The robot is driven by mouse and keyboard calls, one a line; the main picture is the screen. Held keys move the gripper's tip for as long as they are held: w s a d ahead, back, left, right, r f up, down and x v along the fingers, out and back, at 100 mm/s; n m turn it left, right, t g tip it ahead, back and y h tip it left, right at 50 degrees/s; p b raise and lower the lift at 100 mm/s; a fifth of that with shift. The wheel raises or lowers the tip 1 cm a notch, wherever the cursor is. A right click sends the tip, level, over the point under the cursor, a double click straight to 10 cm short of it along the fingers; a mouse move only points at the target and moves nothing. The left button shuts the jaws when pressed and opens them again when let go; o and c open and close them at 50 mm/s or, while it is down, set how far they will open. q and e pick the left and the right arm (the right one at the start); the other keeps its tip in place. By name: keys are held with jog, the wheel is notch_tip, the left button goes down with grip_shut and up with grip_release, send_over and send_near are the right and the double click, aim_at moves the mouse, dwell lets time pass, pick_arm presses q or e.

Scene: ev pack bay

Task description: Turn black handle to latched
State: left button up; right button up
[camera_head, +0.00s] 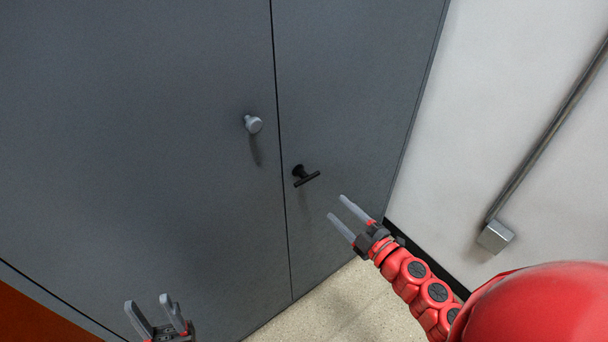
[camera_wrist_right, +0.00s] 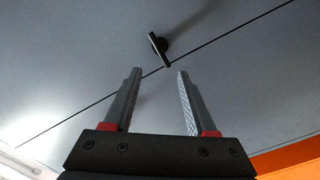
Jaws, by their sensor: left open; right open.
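The black handle (camera_head: 306,178) is a T-shaped lever on the right door (camera_head: 350,60) of a grey cabinet, just right of the door seam. Its bar lies roughly crosswise in the head view. In the right wrist view the black handle (camera_wrist_right: 159,48) shows beyond the fingertips, between them. My right gripper (camera_head: 336,207) is open and empty, below and right of the handle and apart from it. It also shows open in the right wrist view (camera_wrist_right: 158,74). My left gripper (camera_head: 148,302) is open and empty at the lower left, far from the handle.
A white wall with a grey conduit and box (camera_head: 495,237) is at the right. Orange surface (camera_head: 30,315) shows at lower left. Speckled floor (camera_head: 350,305) is below.

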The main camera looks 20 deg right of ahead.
aim_at(309, 177)
jog(key=p+x, duration=0.2)
jog(key=x, duration=1.1)
jog(key=shift+w+r+p, duration=0.1)
jog(key=shift+w+p, duration=0.2)
jog(key=shift+w, duration=0.05)
jog(key=shift+w+a, duration=0.2)
jog(key=shift+w, duration=0.15)
grip_shut()
jog(key=shift+f, duration=0.2)
